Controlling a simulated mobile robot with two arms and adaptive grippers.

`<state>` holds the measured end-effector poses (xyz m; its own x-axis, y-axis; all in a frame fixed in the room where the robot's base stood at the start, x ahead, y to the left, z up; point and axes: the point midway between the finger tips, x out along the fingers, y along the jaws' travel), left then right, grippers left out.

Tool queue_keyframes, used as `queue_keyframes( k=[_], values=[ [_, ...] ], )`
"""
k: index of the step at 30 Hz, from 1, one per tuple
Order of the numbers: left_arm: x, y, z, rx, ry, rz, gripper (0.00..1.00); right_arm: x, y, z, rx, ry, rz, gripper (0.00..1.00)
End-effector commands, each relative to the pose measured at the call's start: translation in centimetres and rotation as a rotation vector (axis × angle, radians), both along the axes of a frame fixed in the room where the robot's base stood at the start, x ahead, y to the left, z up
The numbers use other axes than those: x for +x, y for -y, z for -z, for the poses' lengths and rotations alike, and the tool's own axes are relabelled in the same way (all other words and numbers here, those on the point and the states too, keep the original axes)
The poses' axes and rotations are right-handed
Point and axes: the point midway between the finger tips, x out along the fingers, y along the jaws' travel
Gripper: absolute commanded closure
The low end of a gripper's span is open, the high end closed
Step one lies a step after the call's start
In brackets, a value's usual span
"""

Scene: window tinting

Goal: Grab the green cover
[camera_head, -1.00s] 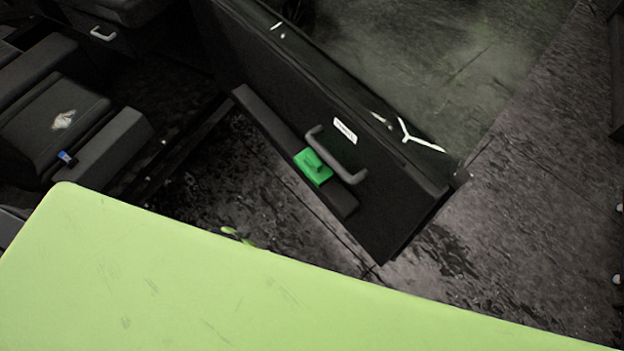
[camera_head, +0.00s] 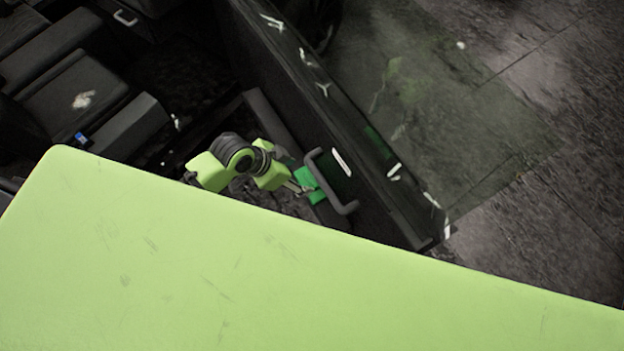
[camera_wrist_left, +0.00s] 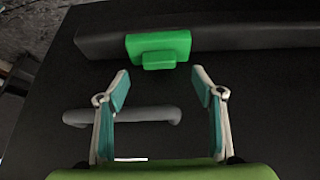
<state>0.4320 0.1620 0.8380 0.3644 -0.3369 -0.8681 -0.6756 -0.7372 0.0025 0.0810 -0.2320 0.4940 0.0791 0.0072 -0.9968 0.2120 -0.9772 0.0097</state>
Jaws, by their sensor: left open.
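The green cover (camera_head: 309,185) sits on the dark armrest ledge of the open car door, beside the grey door handle. In the left wrist view the green cover (camera_wrist_left: 158,48) is a bright block with a smaller raised tab, straight ahead of the fingertips. My left gripper (camera_wrist_left: 160,80) is open and empty, its two fingers apart on either side of the tab's line, and a gap shows between them and the cover. In the head view my left gripper (camera_head: 294,186) is right beside the cover and partly hides it. My right gripper is not in view.
The dark car door (camera_head: 290,95) with its grey handle (camera_head: 330,182) stands around the cover. Car seats (camera_head: 75,95) are at the left. A large light green surface (camera_head: 250,270) fills the foreground. Open floor (camera_head: 540,215) lies to the right.

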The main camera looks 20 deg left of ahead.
Motion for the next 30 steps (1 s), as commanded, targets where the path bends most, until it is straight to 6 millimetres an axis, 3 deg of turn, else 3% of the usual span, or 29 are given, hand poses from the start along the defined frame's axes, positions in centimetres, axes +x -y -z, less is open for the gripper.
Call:
queue_keyframes(
  k=[7, 21, 30],
  values=[
    [0.9, 0.7, 1.9, 0.001, 0.002, -0.001, 0.39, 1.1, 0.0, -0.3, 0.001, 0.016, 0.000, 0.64],
    [2.6, 2.6, 5.9, 0.001, 0.001, -0.002, 0.39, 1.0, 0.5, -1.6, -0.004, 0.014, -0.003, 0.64],
    [2.7, 2.7, 6.4, 0.002, 0.003, -0.001, 0.39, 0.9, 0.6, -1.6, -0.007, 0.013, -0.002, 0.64]
  ],
)
